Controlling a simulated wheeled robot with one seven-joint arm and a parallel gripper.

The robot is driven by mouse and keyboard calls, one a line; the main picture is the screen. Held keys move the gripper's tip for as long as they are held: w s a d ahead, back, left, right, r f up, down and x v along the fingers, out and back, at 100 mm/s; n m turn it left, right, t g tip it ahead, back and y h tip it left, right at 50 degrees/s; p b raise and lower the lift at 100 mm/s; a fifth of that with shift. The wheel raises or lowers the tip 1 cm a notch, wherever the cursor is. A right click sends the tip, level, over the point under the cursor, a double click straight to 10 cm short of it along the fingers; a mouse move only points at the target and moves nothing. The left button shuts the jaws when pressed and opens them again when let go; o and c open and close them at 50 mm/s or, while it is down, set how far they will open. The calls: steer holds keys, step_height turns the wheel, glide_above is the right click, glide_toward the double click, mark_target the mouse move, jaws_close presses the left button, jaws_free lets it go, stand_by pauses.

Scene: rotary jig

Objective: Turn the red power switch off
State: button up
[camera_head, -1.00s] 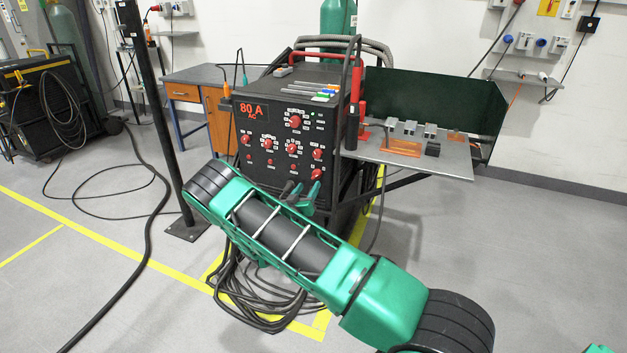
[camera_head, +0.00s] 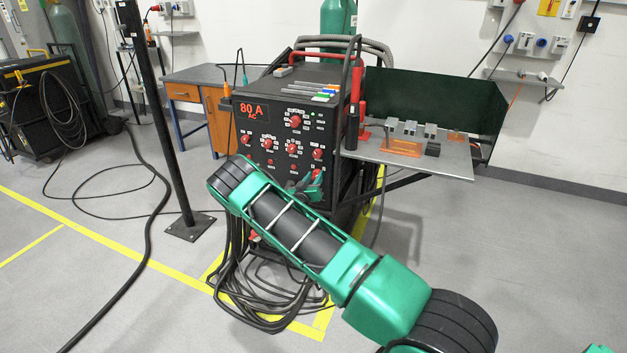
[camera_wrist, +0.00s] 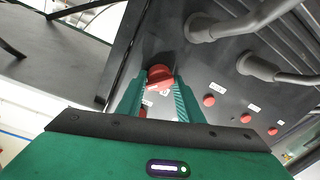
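The red power switch (camera_wrist: 160,76) is a red knob on the dark panel in the wrist view, with a small white label below it. My gripper (camera_wrist: 159,82) has its two green fingers spread, one on each side of the switch. The fingertips are very near it; contact is not clear. In the head view my gripper (camera_head: 312,182) is at the lower right of the front of the black welding machine (camera_head: 262,125), partly hidden behind my arm. Several other red knobs and an "80 A AC" display (camera_head: 251,111) are on that panel.
Thick grey cable plugs (camera_wrist: 240,18) jut from the panel near my gripper in the wrist view. A metal side shelf (camera_head: 455,165) stands right of the machine. Cables (camera_head: 240,290) lie coiled on the floor below. A black post (camera_head: 160,120) stands at the left.

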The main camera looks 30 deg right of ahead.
steer(key=c, duration=0.4)
steer(key=shift+o, duration=0.2)
steer(key=n, duration=0.4)
steer(key=shift+w+a+n, duration=0.1)
steer(key=shift+a+n, duration=0.05)
steer(key=shift+n, duration=0.15)
steer(key=n, duration=0.3)
steer(key=shift+n, duration=0.3)
steer(key=n, duration=0.4)
steer(key=shift+w+a+g, duration=0.1)
steer(key=shift+g, duration=0.2)
steer(key=shift+w+a+n+g, duration=0.1)
steer(key=shift+n+g, duration=0.2)
steer(key=shift+n, duration=2.2)
